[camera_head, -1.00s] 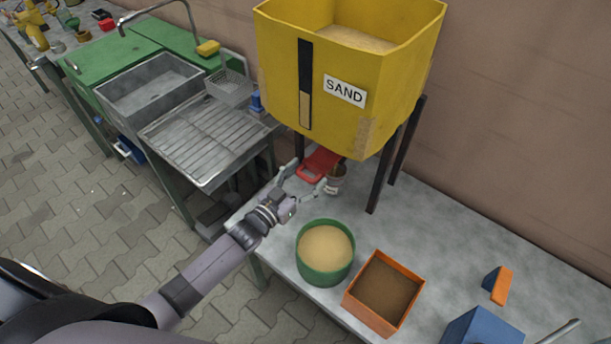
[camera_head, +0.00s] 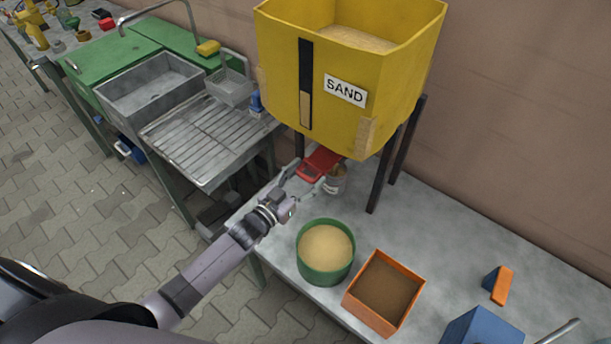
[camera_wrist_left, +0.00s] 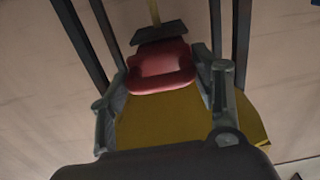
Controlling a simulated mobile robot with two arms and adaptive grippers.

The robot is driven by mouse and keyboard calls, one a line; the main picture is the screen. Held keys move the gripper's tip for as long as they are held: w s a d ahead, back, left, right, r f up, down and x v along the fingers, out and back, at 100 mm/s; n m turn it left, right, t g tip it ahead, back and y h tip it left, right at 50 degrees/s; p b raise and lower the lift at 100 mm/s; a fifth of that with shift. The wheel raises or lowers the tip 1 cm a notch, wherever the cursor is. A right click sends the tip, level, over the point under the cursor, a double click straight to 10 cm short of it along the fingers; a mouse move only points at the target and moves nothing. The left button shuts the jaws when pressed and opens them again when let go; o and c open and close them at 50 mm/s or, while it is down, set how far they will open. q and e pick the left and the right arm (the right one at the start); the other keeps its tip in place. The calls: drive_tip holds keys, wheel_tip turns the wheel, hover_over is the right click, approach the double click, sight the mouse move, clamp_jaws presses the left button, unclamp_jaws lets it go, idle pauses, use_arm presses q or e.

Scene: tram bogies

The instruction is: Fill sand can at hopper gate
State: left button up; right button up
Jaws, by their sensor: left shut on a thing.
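The yellow hopper (camera_head: 285,85) marked SAND stands on dark legs, with sand (camera_head: 355,38) inside. Its red gate handle (camera_head: 312,172) sticks out below, and it also shows in the left wrist view (camera_wrist_left: 160,83). My left gripper (camera_head: 304,178) is shut on this handle, one finger on each side. My right gripper is not in view.
On the grey bench (camera_head: 450,235) stand a green round tub of sand (camera_head: 325,278), an orange box of brown material (camera_head: 362,308) and an orange-and-blue block (camera_head: 502,287). A blue box (camera_head: 480,328) is at bottom right. A metal sink (camera_head: 150,90) stands left.

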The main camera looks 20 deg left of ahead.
use_arm(q)
drive_tip(key=shift+b+x, duration=0.5)
drive_tip(key=shift+x, duration=0.75)
drive_tip(key=shift+r, duration=0.1)
drive_tip(key=o, duration=1.3)
drive_tip(key=shift+o, duration=0.4)
drive_tip(key=shift+d, duration=0.15)
drive_tip(key=shift+w, duration=0.1)
drive_tip(key=v, duration=1.2)
